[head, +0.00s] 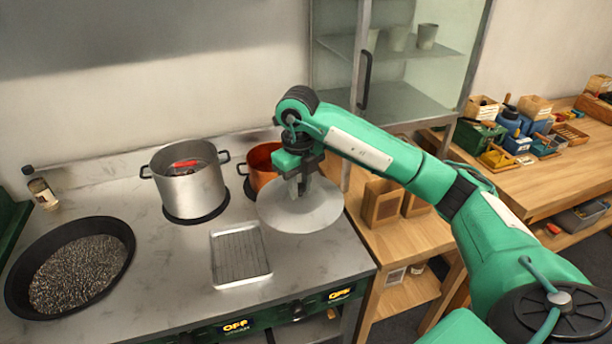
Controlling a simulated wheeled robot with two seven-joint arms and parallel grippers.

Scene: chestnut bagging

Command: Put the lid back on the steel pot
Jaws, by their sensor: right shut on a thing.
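The steel pot (193,195) stands open on a dark burner at the back of the stove top. Something red shows inside it. My right gripper (298,182) is shut on the round grey lid (300,213), holding it by the top. The lid hangs to the right of the steel pot, in front of the copper-coloured pot, and covers part of it in the view. The knob is mostly hidden by the fingers. My left gripper is not in view.
A copper-coloured pot (262,162) stands behind the lid. A wire-rack tray (240,275) lies in front, and a wide black pan (125,235) of dark grains is at left. Wooden boxes (382,203) are right of the stove.

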